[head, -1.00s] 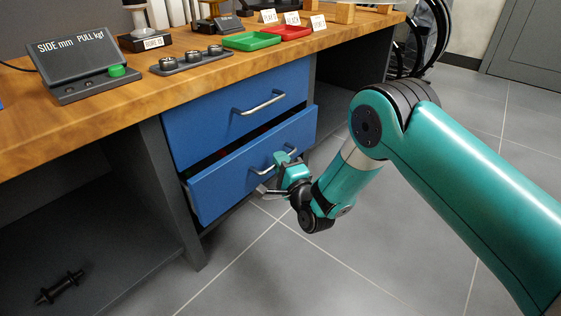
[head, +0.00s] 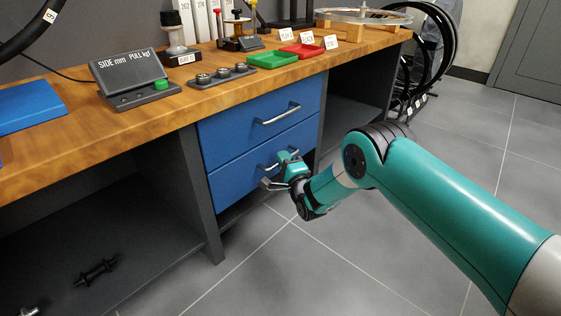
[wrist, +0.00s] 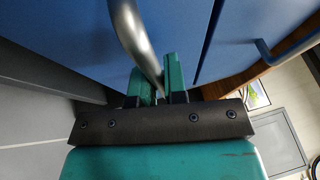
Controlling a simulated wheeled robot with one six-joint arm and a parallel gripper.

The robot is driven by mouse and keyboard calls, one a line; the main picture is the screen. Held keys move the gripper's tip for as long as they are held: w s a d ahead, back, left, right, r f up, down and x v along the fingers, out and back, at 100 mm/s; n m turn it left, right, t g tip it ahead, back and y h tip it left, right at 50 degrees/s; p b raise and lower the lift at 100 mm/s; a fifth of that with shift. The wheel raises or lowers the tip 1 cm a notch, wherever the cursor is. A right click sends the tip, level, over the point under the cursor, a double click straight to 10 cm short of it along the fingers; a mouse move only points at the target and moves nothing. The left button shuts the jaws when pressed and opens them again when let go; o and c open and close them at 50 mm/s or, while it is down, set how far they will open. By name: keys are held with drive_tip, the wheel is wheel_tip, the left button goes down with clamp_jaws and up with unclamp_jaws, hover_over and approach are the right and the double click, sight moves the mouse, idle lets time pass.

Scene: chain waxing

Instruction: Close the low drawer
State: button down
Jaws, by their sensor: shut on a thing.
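The low drawer (head: 236,178) is a blue front under a matching blue upper drawer (head: 233,132) in the workbench. Its front now looks flush with the upper one, with only a thin seam between them. My gripper (head: 284,168) is at the low drawer's handle (head: 266,166), shut on the metal bar. In the wrist view the curved metal handle (wrist: 133,38) runs down between my teal fingers (wrist: 160,82). The fingers hide part of the handle.
The wooden bench top (head: 185,105) holds a display box (head: 128,75), a green tray (head: 271,60) and a red tray (head: 301,51). An open shelf bay (head: 100,230) with a black hub (head: 96,272) lies left of the drawers. Grey tiled floor is clear in front.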

drive_tip(key=c, duration=1.2)
unclamp_jaws()
drive_tip(key=shift+a, duration=0.3)
drive_tip(key=shift+d, duration=0.2)
drive_tip(key=shift+s+d, duration=0.1)
drive_tip(key=shift+s+d+p, duration=0.1)
drive_tip(key=shift+s+p, duration=0.15)
drive_tip(key=shift+p, duration=0.25)
drive_tip(key=p+v, duration=0.8)
drive_tip(key=v, duration=0.8)
drive_tip(key=shift+s+d+f, duration=0.1)
drive_tip(key=shift+s+f, duration=0.1)
drive_tip(key=shift+s, duration=0.05)
